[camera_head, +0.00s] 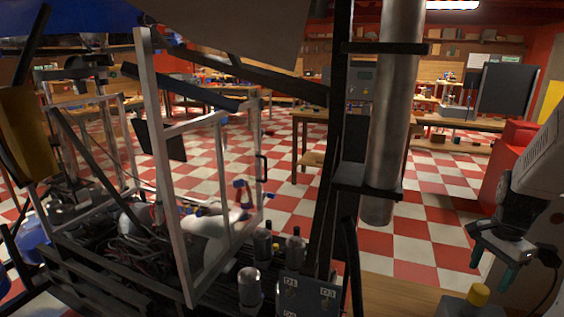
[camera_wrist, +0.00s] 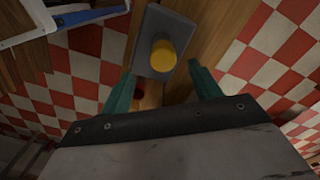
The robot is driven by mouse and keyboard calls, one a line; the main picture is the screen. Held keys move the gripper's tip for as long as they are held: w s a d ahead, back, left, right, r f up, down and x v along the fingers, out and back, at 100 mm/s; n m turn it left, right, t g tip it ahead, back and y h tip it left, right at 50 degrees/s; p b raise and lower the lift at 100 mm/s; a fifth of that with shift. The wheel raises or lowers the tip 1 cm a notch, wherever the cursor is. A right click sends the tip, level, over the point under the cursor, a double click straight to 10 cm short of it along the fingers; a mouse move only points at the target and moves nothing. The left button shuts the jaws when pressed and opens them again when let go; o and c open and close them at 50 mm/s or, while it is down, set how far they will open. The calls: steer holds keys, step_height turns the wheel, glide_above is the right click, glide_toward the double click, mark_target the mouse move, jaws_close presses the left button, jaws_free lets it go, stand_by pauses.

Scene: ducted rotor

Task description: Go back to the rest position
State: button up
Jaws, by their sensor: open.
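My gripper (camera_head: 490,270) is at the right of the head view, pointing down, with its two greenish fingers apart and nothing between them. In the wrist view my gripper (camera_wrist: 163,92) shows the same spread fingers. A grey box with a yellow round button (camera_head: 479,294) stands below and a little left of the gripper in the head view. The box also shows in the wrist view (camera_wrist: 146,62), with its yellow button (camera_wrist: 163,56) beyond the fingertips. The gripper appears apart from the box.
A metal frame (camera_head: 165,170) with cables and cylinders fills the left and middle. A thick vertical pipe (camera_head: 394,120) stands left of my arm. A red cabinet (camera_head: 507,165) is behind my arm. Workbenches (camera_head: 460,123) stand farther back, with open checkered floor (camera_head: 420,230) between.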

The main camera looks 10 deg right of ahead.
steer(key=s+a+r+n, duration=0.4)
steer(key=a+r+n, duration=0.1)
steer(key=a, duration=0.5)
steer(key=s+a+r+n+t, duration=0.1)
steer(key=s+a+r+n, duration=0.3)
steer(key=a, duration=0.6)
steer(key=s+a+r+n, duration=0.4)
steer(key=a+r+n, duration=0.2)
steer(key=a+n, duration=0.2)
steer(key=shift+s+a+n+t, duration=0.15)
steer(key=shift+a+n+t, duration=0.15)
steer(key=shift+a, duration=0.7)
